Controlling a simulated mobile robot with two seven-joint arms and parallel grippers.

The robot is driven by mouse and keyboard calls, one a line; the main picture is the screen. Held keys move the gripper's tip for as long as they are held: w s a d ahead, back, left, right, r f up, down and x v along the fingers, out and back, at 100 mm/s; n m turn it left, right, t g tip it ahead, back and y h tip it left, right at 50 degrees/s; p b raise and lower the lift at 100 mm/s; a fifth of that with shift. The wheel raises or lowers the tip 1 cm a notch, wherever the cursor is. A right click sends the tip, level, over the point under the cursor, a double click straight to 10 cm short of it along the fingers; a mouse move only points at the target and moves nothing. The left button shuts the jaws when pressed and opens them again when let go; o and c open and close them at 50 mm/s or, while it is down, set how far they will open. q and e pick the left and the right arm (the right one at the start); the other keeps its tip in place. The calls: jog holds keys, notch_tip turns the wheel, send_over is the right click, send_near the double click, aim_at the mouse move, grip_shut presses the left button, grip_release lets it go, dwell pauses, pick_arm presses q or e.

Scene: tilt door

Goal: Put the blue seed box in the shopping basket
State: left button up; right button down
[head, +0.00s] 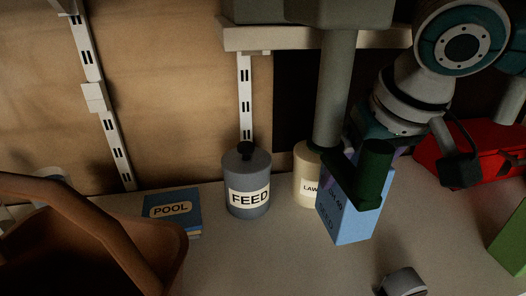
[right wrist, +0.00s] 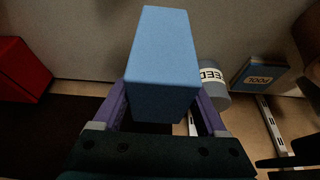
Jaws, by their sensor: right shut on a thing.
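The blue seed box (head: 347,222) is upright at the right of centre in the head view, in front of a cream LAWN container. My right gripper (head: 366,165) comes down on it from above and partly hides its top. In the right wrist view the purple fingers of my right gripper (right wrist: 160,110) lie on both sides of the blue box (right wrist: 162,60), shut on it. I cannot tell whether its base touches the worktop. The brown shopping basket (head: 150,262) with its arched handle is at the lower left, partly cut off. My left gripper is not in view.
A grey FEED canister (head: 247,185) and a blue POOL box (head: 172,210) stand between the seed box and the basket. The cream LAWN container (head: 305,178) is just behind. A red case (head: 480,150) is at the right. A shelf (head: 300,38) hangs above. A grey object (head: 403,282) lies in front.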

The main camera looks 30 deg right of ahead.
jog(key=shift+s+f, duration=0.2)
jog(key=shift+f, duration=0.8)
notch_tip(320, 180, down, 4)
jog(key=shift+f+b, duration=0.1)
jog(key=shift+b, duration=0.75)
jog(key=shift+w+f, duration=0.1)
jog(key=shift+w, duration=0.1)
jog(key=shift+f, duration=0.1)
grip_release()
